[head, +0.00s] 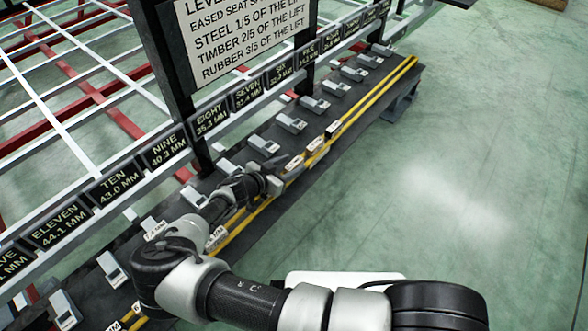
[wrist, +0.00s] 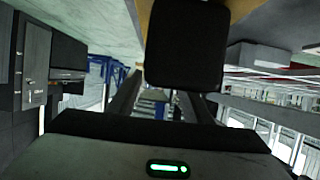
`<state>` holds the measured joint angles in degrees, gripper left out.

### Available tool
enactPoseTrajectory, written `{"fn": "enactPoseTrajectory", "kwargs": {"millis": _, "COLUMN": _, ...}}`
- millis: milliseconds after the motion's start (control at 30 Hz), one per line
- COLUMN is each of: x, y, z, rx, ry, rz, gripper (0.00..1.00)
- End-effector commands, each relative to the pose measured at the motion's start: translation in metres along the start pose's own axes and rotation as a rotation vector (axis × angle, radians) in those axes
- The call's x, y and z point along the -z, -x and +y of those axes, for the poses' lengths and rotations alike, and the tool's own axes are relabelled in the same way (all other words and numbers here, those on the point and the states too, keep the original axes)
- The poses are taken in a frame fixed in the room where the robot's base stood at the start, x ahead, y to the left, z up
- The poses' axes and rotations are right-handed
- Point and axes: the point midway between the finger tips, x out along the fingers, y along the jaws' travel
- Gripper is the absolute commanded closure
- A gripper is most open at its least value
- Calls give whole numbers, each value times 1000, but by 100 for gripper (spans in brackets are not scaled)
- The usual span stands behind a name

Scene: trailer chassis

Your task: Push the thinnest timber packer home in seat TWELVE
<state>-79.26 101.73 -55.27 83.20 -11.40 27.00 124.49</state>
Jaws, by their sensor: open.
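My gripper (head: 274,186) is low over the dark bench (head: 345,112), beside the yellow rails, level with about the EIGHT and NINE plates. It is open; I see nothing held in it. The TWELVE plate (head: 12,262) is cut by the left edge, with only its end readable. A grey seat block (head: 63,308) stands below it at the lower left; I cannot tell whether it belongs to seat TWELVE. Small pieces with white labels (head: 294,163) stand along the yellow rails (head: 375,92); their labels are too small to read, so I cannot tell which is the thinnest timber packer.
A white sign (head: 247,35) gives steel 1/5, timber 2/5 and rubber 3/5 of the lift. Plates such as ELEVEN (head: 60,228) run along the chassis rail. Several grey blocks (head: 291,123) line the bench. The green floor (head: 480,180) at right is clear.

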Motion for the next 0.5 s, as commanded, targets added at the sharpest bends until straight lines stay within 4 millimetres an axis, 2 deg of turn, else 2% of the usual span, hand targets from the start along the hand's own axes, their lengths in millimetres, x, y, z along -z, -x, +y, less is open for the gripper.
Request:
{"fn": "enactPoseTrajectory", "kwargs": {"millis": 33, "x": -2, "y": -9, "z": 0, "rx": -1, "ry": -1, "rz": -1, "gripper": 55}}
{"fn": "enactPoseTrajectory", "kwargs": {"millis": 133, "x": -1, "y": -19, "z": 0, "rx": -1, "ry": 0, "rz": 0, "gripper": 55}}
{"fn": "enactPoseTrajectory", "kwargs": {"millis": 400, "x": 0, "y": -22, "z": 0, "rx": 1, "ry": 1, "rz": 0, "gripper": 55}}
{"fn": "enactPoseTrajectory", "kwargs": {"millis": 500, "x": 0, "y": -21, "z": 0, "rx": 1, "ry": 0, "rz": 0, "gripper": 70}}
